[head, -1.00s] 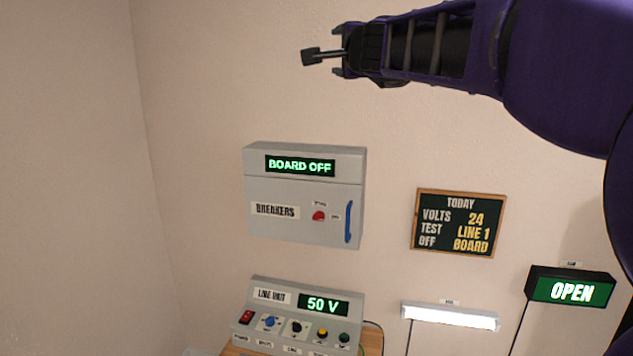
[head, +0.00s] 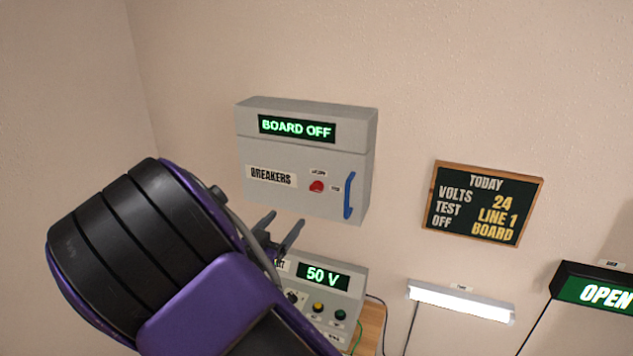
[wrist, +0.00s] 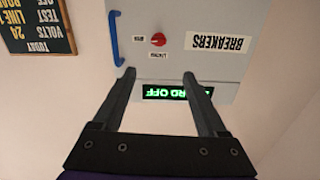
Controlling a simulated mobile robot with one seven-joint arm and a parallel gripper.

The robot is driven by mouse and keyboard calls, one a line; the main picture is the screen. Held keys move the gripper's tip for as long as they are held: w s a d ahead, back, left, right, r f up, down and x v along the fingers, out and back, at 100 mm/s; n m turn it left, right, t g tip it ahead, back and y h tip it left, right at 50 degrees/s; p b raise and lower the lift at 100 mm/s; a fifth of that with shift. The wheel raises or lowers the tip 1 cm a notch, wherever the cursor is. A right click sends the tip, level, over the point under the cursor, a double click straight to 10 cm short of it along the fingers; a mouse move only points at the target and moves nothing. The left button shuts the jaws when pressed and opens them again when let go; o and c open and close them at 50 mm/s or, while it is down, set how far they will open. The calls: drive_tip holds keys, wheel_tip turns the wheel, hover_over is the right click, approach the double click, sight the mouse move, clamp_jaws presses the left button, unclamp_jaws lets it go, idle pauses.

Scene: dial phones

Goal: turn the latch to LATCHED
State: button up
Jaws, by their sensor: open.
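The latch is a small red knob (head: 317,187) on the front of the grey breaker box (head: 262,205), between the BREAKERS label and the blue handle (head: 349,195). Small labels sit above it and to its right, too small to read surely. In the wrist view, which is upside down, the red knob (wrist: 158,40) lies ahead of the fingers, near the middle. My gripper (head: 283,228) is open and empty, just below the box in the head view. In the wrist view my gripper (wrist: 160,88) has its fingers wide apart, with the knob beyond them. It appears not to touch the knob.
The box display (head: 296,128) reads BOARD OFF. Below is a line unit whose display (head: 323,276) reads 50 V, partly hidden by my arm. A chalkboard (head: 482,203) hangs on the right, above a lit lamp (head: 461,301) and an OPEN sign (head: 605,292).

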sight(315, 190)
drive_tip(key=shift+n, duration=0.3)
drive_tip(key=x, duration=1.1)
drive_tip(key=f+x, duration=0.1)
drive_tip(key=x, duration=0.5)
drive_tip(key=shift+d+f, duration=0.1)
drive_tip(key=shift+d, duration=0.15)
drive_tip(key=shift+s, duration=0.1)
clamp_jaws()
